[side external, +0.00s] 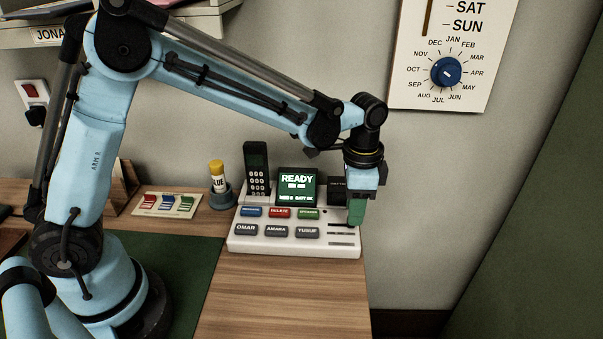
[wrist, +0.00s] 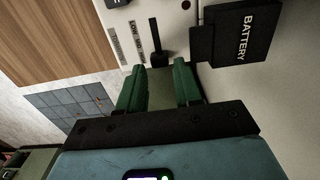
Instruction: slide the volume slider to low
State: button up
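The volume slider's black knob (wrist: 158,59) sits at the lower end of its dark slot in the wrist view, with small LOW and MID lettering beside the slot. The LOW lettering is toward the upper end, away from the knob. The slider is on the right part of the white phone console (side external: 290,246). My gripper (wrist: 157,80) has two green fingers spread apart, one on each side of the knob's line, with nothing visible between them. In the side view my gripper (side external: 356,215) points down over the console's right side and hides the knob.
A black box marked BATTERY (wrist: 240,35) stands close beside the right finger. The console also carries a handset (side external: 256,170), a READY screen (side external: 297,187) and several coloured buttons. A glue stick (side external: 217,176) stands to its left. Bare wooden desk (side external: 280,290) lies in front.

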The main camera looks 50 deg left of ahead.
jog(key=shift+f, duration=1.1)
grip_shut()
